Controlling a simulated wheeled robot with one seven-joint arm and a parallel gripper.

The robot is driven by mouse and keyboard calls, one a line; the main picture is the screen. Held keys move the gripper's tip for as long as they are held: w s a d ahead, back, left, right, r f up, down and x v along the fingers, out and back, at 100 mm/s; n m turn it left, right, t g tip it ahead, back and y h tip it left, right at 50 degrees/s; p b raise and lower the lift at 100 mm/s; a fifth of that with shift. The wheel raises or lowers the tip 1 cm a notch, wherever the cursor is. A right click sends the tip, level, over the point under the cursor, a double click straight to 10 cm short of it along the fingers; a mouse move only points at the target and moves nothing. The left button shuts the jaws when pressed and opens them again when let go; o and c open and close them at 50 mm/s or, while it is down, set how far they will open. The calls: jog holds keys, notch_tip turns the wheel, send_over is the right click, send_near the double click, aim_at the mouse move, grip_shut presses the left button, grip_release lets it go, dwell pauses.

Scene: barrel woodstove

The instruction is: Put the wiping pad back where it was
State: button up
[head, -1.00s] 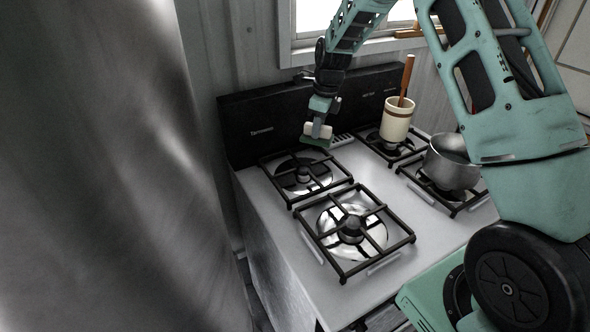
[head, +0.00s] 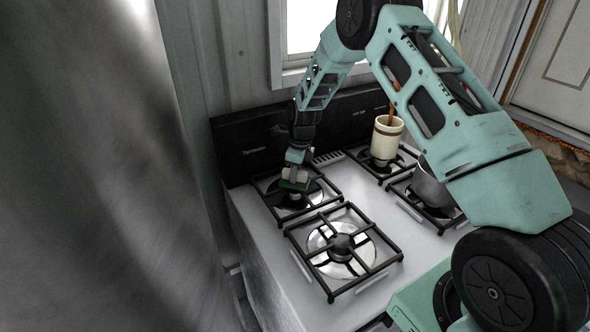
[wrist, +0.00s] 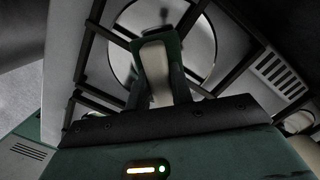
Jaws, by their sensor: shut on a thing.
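My gripper (head: 295,176) is shut on the wiping pad (head: 294,185), a small block with a pale grip and a dark green base. It is at the back left burner (head: 291,193) of the stove, over or on its grate; I cannot tell whether the pad touches the grate. In the wrist view the pad (wrist: 155,70) sits between my fingers, its pale grip towards me, with the grate bars and round burner behind it. Its underside is hidden.
A cream crock (head: 386,138) with a wooden-handled tool stands on the back right burner. A metal pot (head: 431,185) sits on the front right burner, partly hidden by my arm. The front left burner (head: 342,246) is bare. A black backguard (head: 247,148) rises behind.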

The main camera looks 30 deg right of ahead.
jog(key=shift+f, duration=0.1)
jog(key=shift+f, duration=0.15)
jog(key=o, duration=0.9)
jog(key=shift+o, duration=0.2)
